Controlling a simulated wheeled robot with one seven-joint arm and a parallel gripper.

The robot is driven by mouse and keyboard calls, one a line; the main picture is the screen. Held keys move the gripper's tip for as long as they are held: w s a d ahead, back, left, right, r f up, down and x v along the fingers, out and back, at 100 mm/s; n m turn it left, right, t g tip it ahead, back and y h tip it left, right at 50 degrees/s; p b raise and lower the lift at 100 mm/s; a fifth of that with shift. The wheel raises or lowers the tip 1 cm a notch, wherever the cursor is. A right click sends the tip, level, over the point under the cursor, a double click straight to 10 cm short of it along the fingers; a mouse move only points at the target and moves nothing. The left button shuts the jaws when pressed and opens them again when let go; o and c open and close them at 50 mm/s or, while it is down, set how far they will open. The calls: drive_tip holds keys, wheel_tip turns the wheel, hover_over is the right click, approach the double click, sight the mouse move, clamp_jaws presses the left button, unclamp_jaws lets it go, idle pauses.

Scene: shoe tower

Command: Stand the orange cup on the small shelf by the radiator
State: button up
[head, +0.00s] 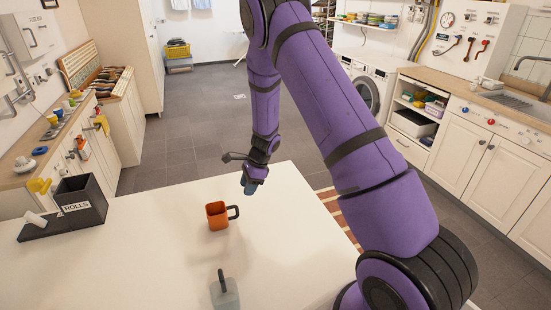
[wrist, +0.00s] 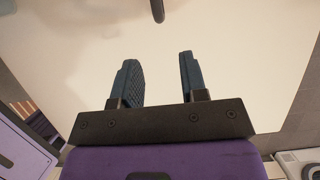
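The orange cup (head: 217,216) stands upright on the white table (head: 160,262) in the head view, its dark handle pointing right. My gripper (head: 249,188) is above the table, behind and to the right of the cup, apart from it. In the wrist view my gripper (wrist: 160,68) has its two blue fingers spread with nothing between them. A dark bar (wrist: 158,10) at the top edge there looks like the cup's handle; the orange body is out of that view. I cannot make out a radiator or a shelf beside one.
A black box marked ROLLS (head: 80,202) stands at the table's left. A grey item with an upright handle (head: 224,293) is at the front. A wall shelf (head: 366,22) with bowls hangs above the washing machines (head: 366,88). Open floor (head: 205,110) lies beyond the table.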

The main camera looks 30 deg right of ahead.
drive_tip(key=s+a+r+n, duration=0.1)
drive_tip(key=s+r+n, duration=0.25)
drive_tip(key=r, duration=0.55)
drive_tip(key=s+a+r+n+t, duration=0.1)
drive_tip(key=s+r+n, duration=0.25)
drive_tip(key=r, duration=0.65)
drive_tip(key=s+a+r+n, duration=0.2)
drive_tip(key=s+r+n, duration=0.15)
drive_tip(key=r, duration=0.55)
drive_tip(key=s+d+r+n+t+h, duration=0.1)
drive_tip(key=s+r+n, duration=0.4)
drive_tip(key=s, duration=0.7)
drive_tip(key=s+d+r+n+t+h, duration=0.1)
drive_tip(key=s+r+n+t+h, duration=0.1)
drive_tip(key=s+r, duration=0.5)
drive_tip(key=s+n+h, duration=0.1)
drive_tip(key=s+n, duration=0.1)
drive_tip(key=s, duration=0.3)
drive_tip(key=shift+s+d+r+n, duration=0.3)
drive_tip(key=shift+d+r+n, duration=0.05)
drive_tip(key=shift+d, duration=0.05)
drive_tip(key=shift+o, duration=0.4)
drive_tip(key=shift+s+d, duration=0.1)
drive_tip(key=shift+s, duration=0.2)
